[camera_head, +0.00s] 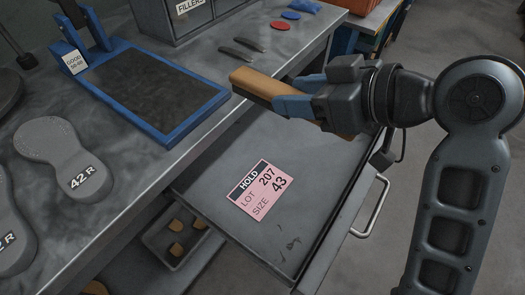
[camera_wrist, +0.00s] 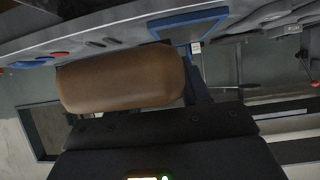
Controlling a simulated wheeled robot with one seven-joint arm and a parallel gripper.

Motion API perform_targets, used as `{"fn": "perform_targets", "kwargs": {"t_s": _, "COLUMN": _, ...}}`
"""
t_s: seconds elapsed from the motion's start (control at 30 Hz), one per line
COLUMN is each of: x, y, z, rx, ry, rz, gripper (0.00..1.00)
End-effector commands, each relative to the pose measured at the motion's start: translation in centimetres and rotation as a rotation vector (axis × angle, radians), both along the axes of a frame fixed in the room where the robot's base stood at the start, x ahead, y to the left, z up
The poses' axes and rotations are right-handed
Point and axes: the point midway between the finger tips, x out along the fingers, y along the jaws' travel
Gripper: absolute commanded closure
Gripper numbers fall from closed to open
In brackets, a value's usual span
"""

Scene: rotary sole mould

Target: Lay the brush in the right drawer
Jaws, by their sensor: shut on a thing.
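The brush (camera_head: 258,84), a tan wooden block in the head view, is held crosswise in my gripper (camera_head: 291,93). The blue fingers are shut on it. In the wrist view the brush (camera_wrist: 120,78) shows as a rounded brown body just beyond the jaws; its bristles cannot be made out. The right drawer (camera_head: 215,180) is pulled out below the bench, with a pink HOLD card (camera_head: 261,191) reading lot 207, size 43 on its floor. My gripper appears above the drawer's far part, with the brush apart from the drawer floor.
A blue-edged tray (camera_head: 183,133) lies on the bench left of the brush. Grey soles (camera_head: 63,155) lie farther left. A small bin (camera_head: 160,240) with tan pieces sits beside the drawer. The drawer handle (camera_head: 372,208) sticks out right. Bare drawer floor surrounds the card.

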Motion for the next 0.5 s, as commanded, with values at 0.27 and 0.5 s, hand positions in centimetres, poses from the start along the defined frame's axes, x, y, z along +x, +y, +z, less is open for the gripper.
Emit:
{"fn": "perform_targets", "kwargs": {"t_s": 0.27, "x": -3.1, "y": 4.5, "z": -3.3, "rx": 0.0, "ry": 0.002, "rz": 0.003, "gripper": 0.87}}
{"fn": "perform_targets", "kwargs": {"t_s": 0.5, "x": -3.8, "y": 5.7, "z": -4.5, "rx": 0.0, "ry": 0.0, "rz": 0.0, "gripper": 0.87}}
